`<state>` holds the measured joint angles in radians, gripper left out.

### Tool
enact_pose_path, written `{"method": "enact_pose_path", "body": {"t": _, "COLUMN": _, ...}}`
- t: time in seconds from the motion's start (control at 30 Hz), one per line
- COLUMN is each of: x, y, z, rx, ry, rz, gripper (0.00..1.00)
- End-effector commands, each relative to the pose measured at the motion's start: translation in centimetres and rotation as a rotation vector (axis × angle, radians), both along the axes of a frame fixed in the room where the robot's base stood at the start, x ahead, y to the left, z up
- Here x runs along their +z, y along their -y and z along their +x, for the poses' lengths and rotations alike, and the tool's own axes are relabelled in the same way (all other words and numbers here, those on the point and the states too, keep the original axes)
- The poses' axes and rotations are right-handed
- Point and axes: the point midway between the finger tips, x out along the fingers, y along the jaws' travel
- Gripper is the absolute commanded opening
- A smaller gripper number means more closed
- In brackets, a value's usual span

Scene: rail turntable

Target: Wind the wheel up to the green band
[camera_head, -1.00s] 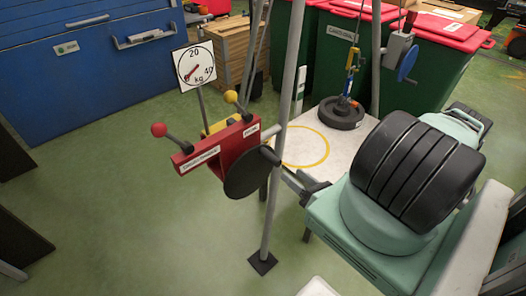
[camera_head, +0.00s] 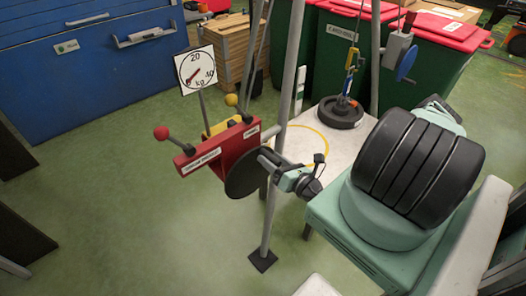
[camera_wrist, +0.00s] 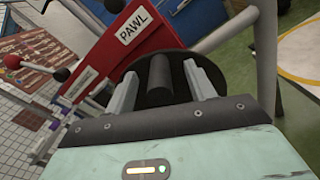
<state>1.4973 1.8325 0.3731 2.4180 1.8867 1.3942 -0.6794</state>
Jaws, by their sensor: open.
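A red winch box (camera_head: 215,151) labelled PAWL stands on the grey mast, with a red-knobbed lever (camera_head: 163,133) and a yellow-knobbed lever (camera_head: 232,100). Its black disc (camera_head: 243,176) faces my gripper (camera_head: 268,161). In the wrist view my gripper (camera_wrist: 160,82) is open, with its fingers on either side of a dark cylindrical handle (camera_wrist: 160,70) in front of the disc; I cannot tell whether they touch it. A black wheel (camera_head: 341,113) rests on the pale platform (camera_head: 300,122), under a yellow and blue hook (camera_head: 350,70). I cannot make out a green band clearly.
A round kg dial (camera_head: 196,69) has its needle near 0. Green bins (camera_head: 345,45) and a blue cabinet (camera_head: 75,60) stand behind. Green floor (camera_head: 130,210) is free at left.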

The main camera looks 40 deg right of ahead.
Motion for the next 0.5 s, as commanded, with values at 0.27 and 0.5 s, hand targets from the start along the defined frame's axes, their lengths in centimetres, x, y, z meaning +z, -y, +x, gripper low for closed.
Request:
{"method": "enact_pose_path", "body": {"t": 0.27, "x": -0.03, "y": 0.00, "z": -0.03, "rx": 0.000, "ry": 0.000, "rz": 0.000, "gripper": 0.16}}
{"method": "enact_pose_path", "body": {"t": 0.5, "x": -0.15, "y": 0.15, "z": -0.04, "rx": -0.001, "ry": 0.000, "rz": 0.016, "gripper": 0.00}}
